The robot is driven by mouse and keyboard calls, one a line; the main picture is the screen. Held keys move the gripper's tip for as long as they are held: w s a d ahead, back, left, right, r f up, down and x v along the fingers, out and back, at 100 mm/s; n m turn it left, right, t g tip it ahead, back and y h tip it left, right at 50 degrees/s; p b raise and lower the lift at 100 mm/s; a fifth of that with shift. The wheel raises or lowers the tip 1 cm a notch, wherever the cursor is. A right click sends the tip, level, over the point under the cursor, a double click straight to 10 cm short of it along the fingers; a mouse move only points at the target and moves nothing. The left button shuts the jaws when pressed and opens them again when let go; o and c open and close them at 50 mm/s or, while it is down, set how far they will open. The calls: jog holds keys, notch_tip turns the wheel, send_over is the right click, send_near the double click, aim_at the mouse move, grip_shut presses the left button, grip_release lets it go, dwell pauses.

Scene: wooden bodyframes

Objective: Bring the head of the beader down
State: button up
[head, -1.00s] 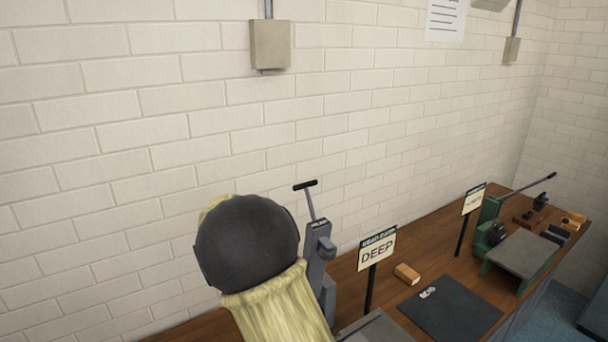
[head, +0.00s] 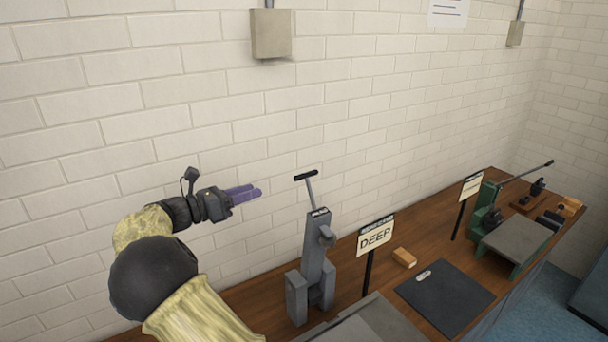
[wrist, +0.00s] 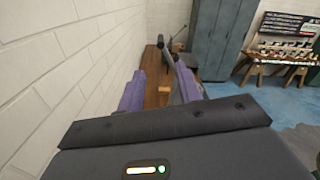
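The grey upright machine (head: 313,255), which I take for the beader, stands on the wooden bench. Its lever rises from the head and leans slightly left, ending in a black T-handle (head: 306,176). My gripper (head: 256,192) is in the air left of the T-handle, at about its height in the picture and clear of it, with purple fingers pointing right. In the wrist view the two fingers (wrist: 160,90) are apart with nothing held between them. A dark handle and lever (wrist: 168,58) show beyond and between them.
A sign reading DEEP (head: 375,238) stands right of the machine. A wooden block (head: 404,257) and a dark mat (head: 445,297) lie beyond. A green machine (head: 487,212) with a long lever is farther right. The white brick wall (head: 120,110) runs close behind the bench.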

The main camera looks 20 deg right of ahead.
aim_at(301, 175)
jog(key=w+d+p, duration=0.1)
jog(key=d, duration=0.4)
jog(key=w+d+p, duration=0.1)
jog(key=d+p, duration=0.1)
jog(key=d, duration=0.3)
jog(key=w+d+p, duration=0.1)
jog(key=d+p, duration=0.1)
jog(key=d, duration=0.3)
jog(key=shift+d+r, duration=0.1)
jog(key=shift+d, duration=0.55)
jog(key=shift+c, duration=0.2)
grip_shut()
